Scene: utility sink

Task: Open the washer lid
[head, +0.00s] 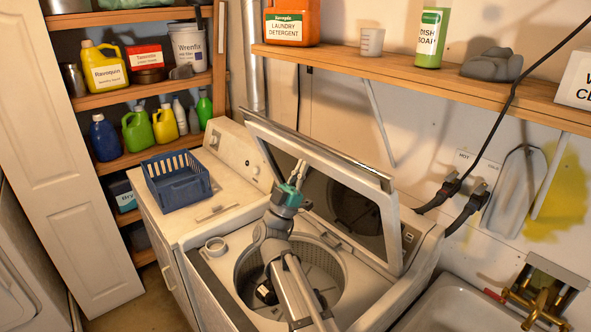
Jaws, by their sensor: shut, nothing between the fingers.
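The washer (374,306) is a white top-loader in the middle of the head view. Its lid (331,190) is raised and stands tilted steeply up and back, with its dark inner face toward me. The drum (325,268) shows below, partly hidden by my arm. My gripper (300,168) is above the opening, in front of the lid's inner face. Its fingers point up and are shut with nothing between them. I cannot tell whether they touch the lid.
A dryer with a blue basket (178,181) on top stands left of the washer. A wooden shelf (425,76) with bottles runs above the lid. A sink (455,308) with a brass faucet (540,298) is at the right. Black hoses (462,200) hang behind.

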